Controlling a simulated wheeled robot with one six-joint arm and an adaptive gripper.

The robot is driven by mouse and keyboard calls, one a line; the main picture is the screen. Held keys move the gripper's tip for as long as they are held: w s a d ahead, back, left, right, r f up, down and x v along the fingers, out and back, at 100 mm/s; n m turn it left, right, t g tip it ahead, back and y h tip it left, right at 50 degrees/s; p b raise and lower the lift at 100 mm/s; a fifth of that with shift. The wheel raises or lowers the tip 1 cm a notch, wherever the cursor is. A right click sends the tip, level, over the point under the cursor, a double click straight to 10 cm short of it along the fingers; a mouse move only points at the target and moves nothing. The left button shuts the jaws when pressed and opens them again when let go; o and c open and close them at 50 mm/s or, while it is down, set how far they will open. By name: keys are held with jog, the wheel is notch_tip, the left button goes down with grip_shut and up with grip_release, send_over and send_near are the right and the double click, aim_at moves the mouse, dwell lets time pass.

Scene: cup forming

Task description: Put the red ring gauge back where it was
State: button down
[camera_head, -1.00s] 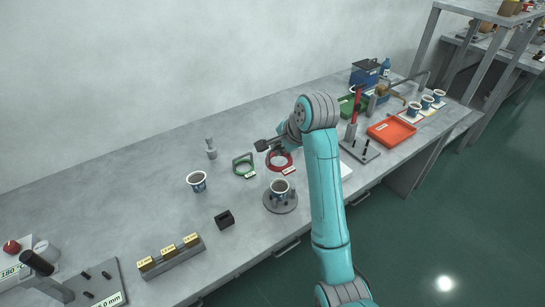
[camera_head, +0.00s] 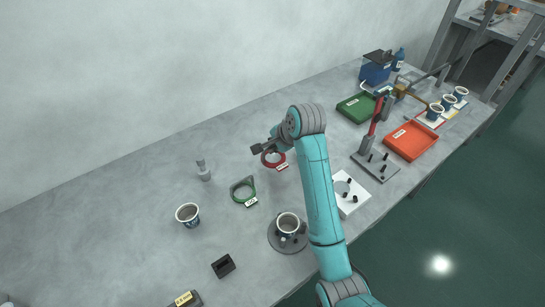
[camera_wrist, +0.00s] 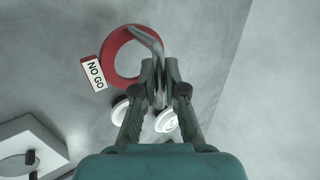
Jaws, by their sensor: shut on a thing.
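The red ring gauge (camera_head: 274,161) is at my gripper (camera_head: 258,149) in the head view, right of the green ring gauge. In the wrist view the red ring (camera_wrist: 113,66) bears a "NO GO" tag (camera_wrist: 94,73), and a grey curved handle (camera_wrist: 147,37) runs from it to my gripper (camera_wrist: 160,88). The fingers are shut on this handle. I cannot tell whether the ring touches the bench or hangs just above it. The arm hides part of the bench behind it.
The green ring gauge (camera_head: 242,189) lies on the bench, with a cup (camera_head: 188,214) to its left. Another cup (camera_head: 288,225) stands on a round grey base. A white block (camera_head: 350,194), a grey stand (camera_head: 375,166) and an orange tray (camera_head: 410,140) are to the right.

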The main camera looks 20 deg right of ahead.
jog(key=shift+f, duration=2.65)
jog(key=shift+f, duration=0.1)
jog(key=c, duration=1.2)
grip_release()
jog(key=shift+c, duration=0.2)
jog(key=shift+s+r, duration=0.15)
jog(key=shift+r, duration=0.25)
jog(key=v, duration=1.1)
jog(key=shift+s, duration=0.15)
jog(key=shift+r, duration=0.15)
